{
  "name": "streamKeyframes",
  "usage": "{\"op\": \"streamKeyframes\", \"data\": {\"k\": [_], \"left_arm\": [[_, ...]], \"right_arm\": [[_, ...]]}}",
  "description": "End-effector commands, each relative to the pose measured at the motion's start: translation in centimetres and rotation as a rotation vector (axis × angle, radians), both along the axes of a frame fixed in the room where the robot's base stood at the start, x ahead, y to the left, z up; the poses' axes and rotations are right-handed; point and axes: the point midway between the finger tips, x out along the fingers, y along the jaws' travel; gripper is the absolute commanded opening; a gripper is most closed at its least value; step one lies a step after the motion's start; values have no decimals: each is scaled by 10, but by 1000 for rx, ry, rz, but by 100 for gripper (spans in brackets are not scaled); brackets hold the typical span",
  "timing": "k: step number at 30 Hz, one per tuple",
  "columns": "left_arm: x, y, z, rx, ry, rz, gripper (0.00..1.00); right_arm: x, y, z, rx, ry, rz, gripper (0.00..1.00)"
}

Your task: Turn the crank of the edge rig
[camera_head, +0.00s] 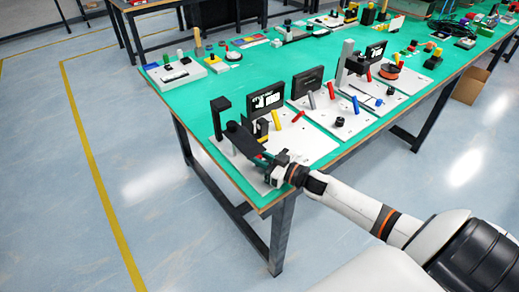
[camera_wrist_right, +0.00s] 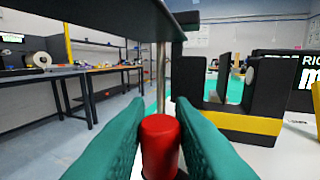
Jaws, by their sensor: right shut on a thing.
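The edge rig's white base plate (camera_head: 312,141) sits at the near left corner of the green table. It carries a black post (camera_head: 221,112) and a dark flat arm (camera_head: 240,136). My right gripper (camera_head: 264,160) is low at the near edge of this rig, beside the dark arm. In the right wrist view, its two teal fingers close on both sides of a red cylindrical handle (camera_wrist_right: 160,140). A thin metal rod (camera_wrist_right: 161,75) shows behind the handle, below a dark overhead plate (camera_wrist_right: 100,13). How the handle joins the crank is hidden. My left gripper is out of view.
A black forked block with a yellow stripe (camera_wrist_right: 244,125) stands close right of my fingers. A dark display (camera_head: 267,100) stands on the rig's far side. Other rigs (camera_head: 340,115) line the table to the right. The floor left of the table is clear.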

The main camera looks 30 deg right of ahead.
Motion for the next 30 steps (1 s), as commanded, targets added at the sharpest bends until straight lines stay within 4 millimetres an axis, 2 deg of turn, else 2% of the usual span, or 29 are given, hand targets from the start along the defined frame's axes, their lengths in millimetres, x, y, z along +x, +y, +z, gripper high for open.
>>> {"op": "streamKeyframes", "data": {"k": [1,6,15,30], "left_arm": [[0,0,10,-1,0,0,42],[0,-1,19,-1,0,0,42],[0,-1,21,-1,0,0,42],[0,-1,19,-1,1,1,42]], "right_arm": [[1,1,4,10,1,-49,0],[8,-3,2,11,2,-208,0],[16,-9,-1,7,0,-433,0],[21,-16,0,-1,-2,-581,0]]}}
